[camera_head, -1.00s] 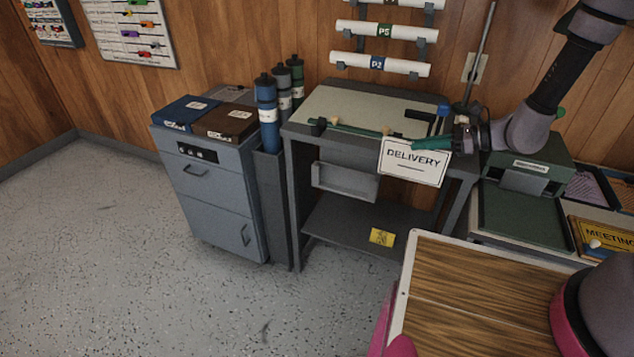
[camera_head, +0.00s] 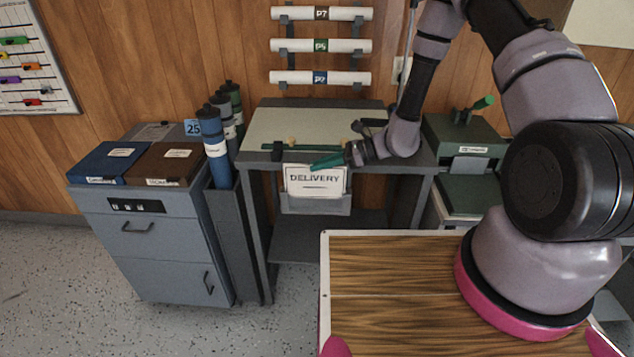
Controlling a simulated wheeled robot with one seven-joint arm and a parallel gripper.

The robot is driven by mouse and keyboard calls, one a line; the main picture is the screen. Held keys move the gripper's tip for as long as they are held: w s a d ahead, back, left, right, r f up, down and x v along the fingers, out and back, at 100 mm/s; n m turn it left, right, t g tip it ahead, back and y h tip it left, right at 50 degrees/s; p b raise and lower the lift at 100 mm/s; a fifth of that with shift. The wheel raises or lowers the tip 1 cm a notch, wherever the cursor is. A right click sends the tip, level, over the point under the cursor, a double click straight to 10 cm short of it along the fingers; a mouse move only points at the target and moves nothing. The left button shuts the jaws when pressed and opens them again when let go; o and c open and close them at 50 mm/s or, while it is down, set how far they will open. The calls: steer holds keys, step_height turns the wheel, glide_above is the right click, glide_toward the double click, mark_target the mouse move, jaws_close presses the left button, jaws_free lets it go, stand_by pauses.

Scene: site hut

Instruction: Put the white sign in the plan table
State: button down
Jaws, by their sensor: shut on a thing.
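The white sign (camera_head: 316,182) is a rectangular board lettered DELIVERY. It hangs upright below the front edge of the plan table (camera_head: 281,127). My gripper (camera_head: 326,162), with green fingers, is shut on the sign at its top edge, just in front of the tabletop. The plan table is grey with a pale sloped top and a lower shelf. A shallow grey holder (camera_head: 316,207) is fixed under its top. The sign overlaps this holder, whose lower front shows below the sign. I cannot tell whether the sign is inside it or just in front.
A grey cabinet (camera_head: 160,247) with blue and brown binders and a stand of blue, grey and green tubes (camera_head: 216,150) are left of the table. A green press-like device (camera_head: 465,150) stands right. A wood-grain board (camera_head: 395,290) fills the lower foreground. Rolled plans (camera_head: 320,46) hang behind.

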glide_above(320, 197)
steer(key=shift+w+f, duration=0.15)
steer(key=shift+f, duration=0.95)
steer(key=shift+w+f, duration=0.1)
steer(key=shift+f, duration=1)
steer(key=shift+f, duration=0.2)
steer(key=c, duration=0.9)
jaws_free()
steer(key=shift+r, duration=0.1)
